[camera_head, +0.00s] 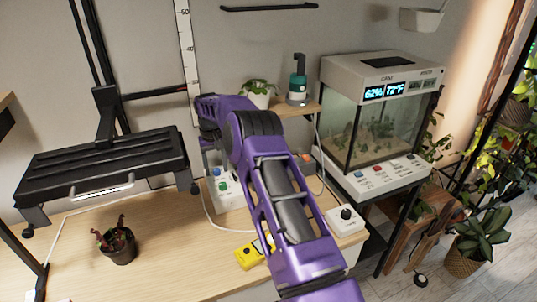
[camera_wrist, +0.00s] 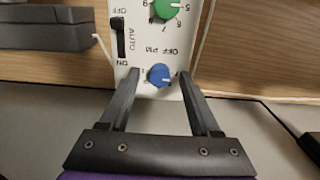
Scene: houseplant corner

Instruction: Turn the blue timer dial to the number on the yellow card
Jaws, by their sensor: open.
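The blue dial (camera_wrist: 158,75) is on a white control box (camera_wrist: 150,50) in the wrist view, below a larger green dial (camera_wrist: 167,9). My gripper (camera_wrist: 159,79) is open, with one finger on each side of the blue dial; I cannot tell whether they touch it. Its pointer and surrounding numbers are too small to read. I cannot make out a yellow card; a yellow device (camera_head: 249,254) lies on the bench.
A black slide switch (camera_wrist: 121,38) sits beside the dials. A potted plant (camera_head: 117,245) stands front left, and a white box with a black knob (camera_head: 346,213) right of my arm. A glass terrarium (camera_head: 378,115) stands at right. A cable crosses the bench, whose left part is mostly clear.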

